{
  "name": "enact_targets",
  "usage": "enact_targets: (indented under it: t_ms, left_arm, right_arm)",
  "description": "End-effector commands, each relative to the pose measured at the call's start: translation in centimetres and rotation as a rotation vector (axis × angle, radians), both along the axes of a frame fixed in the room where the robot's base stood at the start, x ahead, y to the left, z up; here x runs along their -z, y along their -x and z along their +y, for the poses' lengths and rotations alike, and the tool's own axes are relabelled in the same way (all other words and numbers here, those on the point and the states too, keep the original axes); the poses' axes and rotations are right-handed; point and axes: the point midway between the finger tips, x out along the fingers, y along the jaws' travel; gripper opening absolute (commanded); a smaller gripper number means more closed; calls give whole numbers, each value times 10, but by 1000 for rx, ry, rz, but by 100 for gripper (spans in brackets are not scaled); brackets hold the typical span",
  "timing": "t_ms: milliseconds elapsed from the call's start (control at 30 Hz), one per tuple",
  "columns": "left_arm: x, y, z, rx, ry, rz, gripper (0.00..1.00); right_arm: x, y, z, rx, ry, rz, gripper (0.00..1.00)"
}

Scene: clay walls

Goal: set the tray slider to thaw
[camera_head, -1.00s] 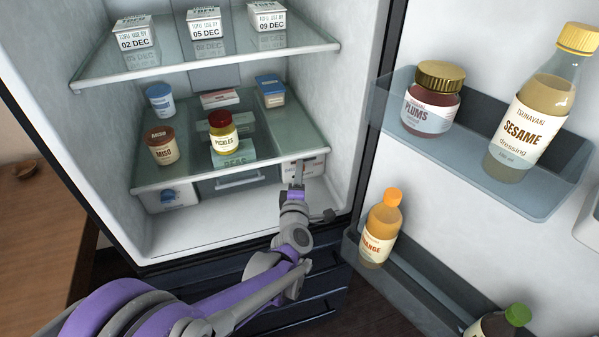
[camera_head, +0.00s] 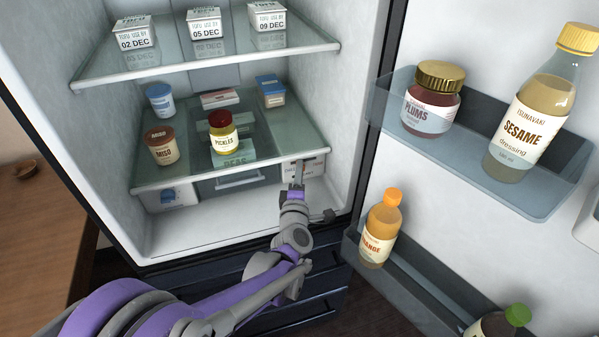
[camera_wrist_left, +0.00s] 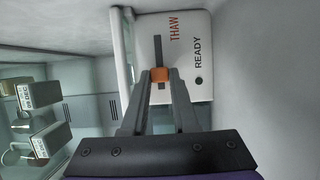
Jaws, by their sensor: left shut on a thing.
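The tray slider is an orange knob (camera_wrist_left: 160,75) in a dark slot on a white panel (camera_wrist_left: 206,82), seen in the wrist view. Dark slot shows both above and below the knob in that view. My left gripper (camera_wrist_left: 159,76) is shut on the knob, one finger on each side. In the head view my left gripper (camera_head: 297,184) reaches the panel (camera_head: 306,168) under the right end of the lower glass shelf; the knob is too small to tell there. My right gripper is not in view.
The lower glass shelf (camera_head: 190,177) is just above, holding a pickles jar (camera_head: 223,141), a miso jar (camera_head: 162,150) and tubs. A drawer (camera_head: 236,181) lies left of the panel. The open door with an orange bottle (camera_head: 380,232) stands right of my arm. The fridge floor is clear.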

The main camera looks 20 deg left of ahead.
Motion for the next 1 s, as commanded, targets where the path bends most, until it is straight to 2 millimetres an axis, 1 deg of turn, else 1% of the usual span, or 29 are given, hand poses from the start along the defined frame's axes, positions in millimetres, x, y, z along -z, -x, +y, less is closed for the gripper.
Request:
enact_targets:
  t_ms: [367,467,633,900,933,1000]
  left_arm:
    - [0,0,-1,1,0,0,0]
    - [0,-5,-8,3,1,0,0]
    - [1,-18,-28,3,2,0,0]
    - [0,-20,-30,4,-1,1,0]
    - [0,-20,-30,4,-1,1,31]
    - [0,-20,-30,4,-1,1,44]
  right_arm:
    - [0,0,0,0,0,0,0]
    - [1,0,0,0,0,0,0]
    - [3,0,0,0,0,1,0]
    - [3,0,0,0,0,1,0]
    - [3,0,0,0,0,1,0]
    - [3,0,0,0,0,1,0]
